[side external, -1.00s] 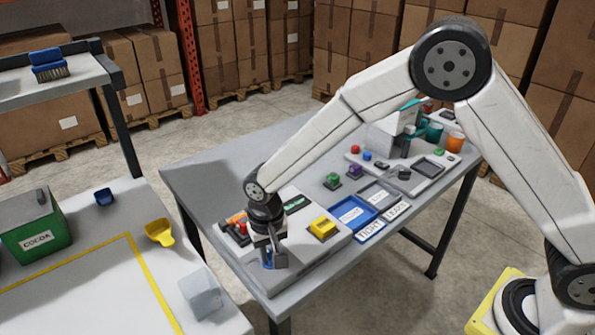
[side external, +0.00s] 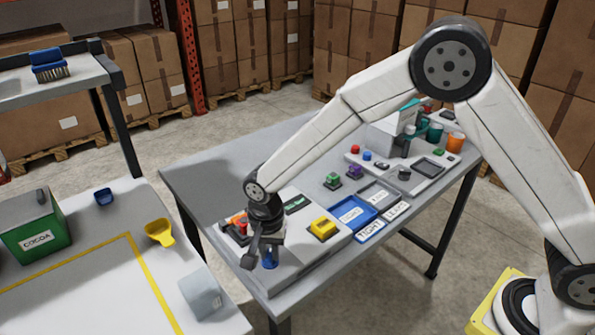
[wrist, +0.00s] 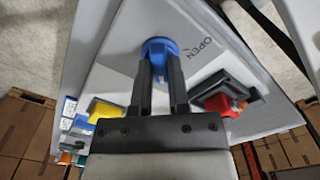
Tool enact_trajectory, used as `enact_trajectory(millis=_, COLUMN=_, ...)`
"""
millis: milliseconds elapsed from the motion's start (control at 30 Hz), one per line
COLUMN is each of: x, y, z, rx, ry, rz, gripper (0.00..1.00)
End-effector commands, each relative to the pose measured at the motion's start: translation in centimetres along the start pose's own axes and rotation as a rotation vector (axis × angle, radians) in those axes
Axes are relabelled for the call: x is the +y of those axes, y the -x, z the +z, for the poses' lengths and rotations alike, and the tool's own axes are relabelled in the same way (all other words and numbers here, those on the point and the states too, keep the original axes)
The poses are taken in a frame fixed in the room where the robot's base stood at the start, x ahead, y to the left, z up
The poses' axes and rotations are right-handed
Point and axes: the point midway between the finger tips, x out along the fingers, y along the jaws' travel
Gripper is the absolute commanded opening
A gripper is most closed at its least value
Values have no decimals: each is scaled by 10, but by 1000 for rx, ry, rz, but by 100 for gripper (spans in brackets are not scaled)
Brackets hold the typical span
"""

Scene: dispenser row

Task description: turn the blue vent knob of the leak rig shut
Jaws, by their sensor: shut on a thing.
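The blue vent knob (wrist: 160,47) sits on the pale top of the leak rig (wrist: 120,62), with the word OPEN printed beside it in the wrist view. My gripper (wrist: 160,70) is over the knob with its two dark fingers on either side, shut on it. In the side view the gripper (side external: 266,243) points down at the near corner of the rig (side external: 310,258), and a small part of the blue knob (side external: 270,261) shows below it. The knob's exact angle is hard to read because the fingers cover part of it.
On the rig are a yellow block (side external: 323,229), a red-orange part in a dark holder (side external: 238,222) and a small dark display (side external: 297,204). A blue tray (side external: 352,215) and label plates lie to the right. The grey table is bare at its far left.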

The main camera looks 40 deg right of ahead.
Motion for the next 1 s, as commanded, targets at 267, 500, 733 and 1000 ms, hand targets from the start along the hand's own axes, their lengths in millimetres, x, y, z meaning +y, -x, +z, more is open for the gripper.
enact_trajectory(millis=267, x=0, y=1, z=0, rx=0, ry=-3, rz=-2, gripper=27)
enact_trajectory(millis=500, x=0, y=0, z=0, rx=0, ry=-1, rz=-1, gripper=56)
enact_trajectory(millis=733, x=0, y=2, z=0, rx=0, ry=-1, rz=-1, gripper=56)
enact_trajectory(millis=1000, x=-1, y=20, z=0, rx=1, ry=-1, rz=-3, gripper=56)
